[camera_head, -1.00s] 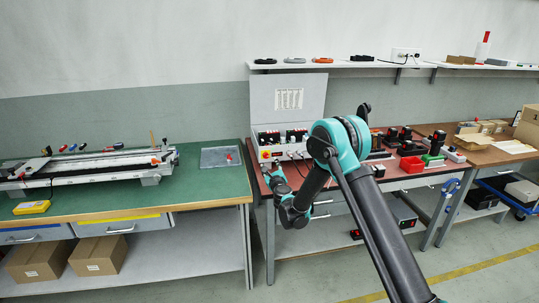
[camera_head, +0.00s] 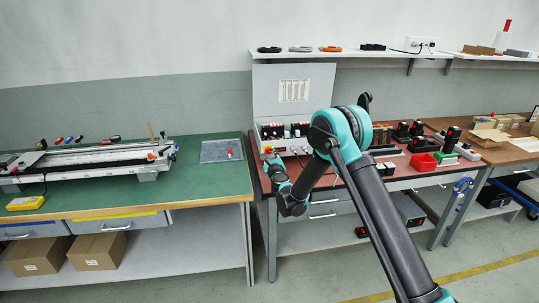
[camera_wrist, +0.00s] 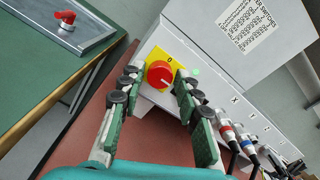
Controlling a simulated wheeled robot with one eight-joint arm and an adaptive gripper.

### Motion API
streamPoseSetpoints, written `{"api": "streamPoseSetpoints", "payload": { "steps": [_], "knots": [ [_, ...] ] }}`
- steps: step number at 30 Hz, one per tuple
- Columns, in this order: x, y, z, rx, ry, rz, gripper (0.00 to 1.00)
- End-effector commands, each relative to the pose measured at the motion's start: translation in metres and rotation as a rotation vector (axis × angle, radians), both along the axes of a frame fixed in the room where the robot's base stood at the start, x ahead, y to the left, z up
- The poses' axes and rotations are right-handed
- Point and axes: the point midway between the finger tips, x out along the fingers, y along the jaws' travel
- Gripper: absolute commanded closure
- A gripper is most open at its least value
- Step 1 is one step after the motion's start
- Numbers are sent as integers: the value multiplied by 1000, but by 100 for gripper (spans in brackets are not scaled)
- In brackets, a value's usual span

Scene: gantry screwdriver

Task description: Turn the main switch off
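The main switch (camera_wrist: 158,74) is a round red knob on a yellow plate, on the front of a light grey control box (camera_head: 291,147). A "0" shows at the plate's upper edge. A pale mark on the knob seems to point to the lower right, away from the "0". A small green light (camera_wrist: 196,71) shows beside the plate. My gripper (camera_wrist: 156,82) is open, with its green, dark-padded fingers on either side of the knob in the wrist view. I cannot tell whether the pads touch it. In the head view my gripper (camera_head: 270,160) is at the box's left end.
Cables with red and blue plugs (camera_wrist: 226,130) come from the box front, right of my gripper. A green table (camera_head: 110,203) stands left, with a red handle (camera_wrist: 65,19) on a grey plate. Red bin (camera_head: 420,162) and dark tools stand further right on the bench.

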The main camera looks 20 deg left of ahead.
Motion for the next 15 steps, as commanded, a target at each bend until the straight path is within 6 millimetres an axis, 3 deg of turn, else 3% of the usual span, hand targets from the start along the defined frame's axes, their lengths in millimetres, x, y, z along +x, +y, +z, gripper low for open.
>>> {"api": "streamPoseSetpoints", "payload": {
  "steps": [1, 7, 15],
  "knots": [
    [0, 0, 0, 0, 0, 0, 77],
    [0, 0, 0, 0, 0, 0, 100],
    [0, 0, 0, -20, -12, 0, 100]
  ]
}}
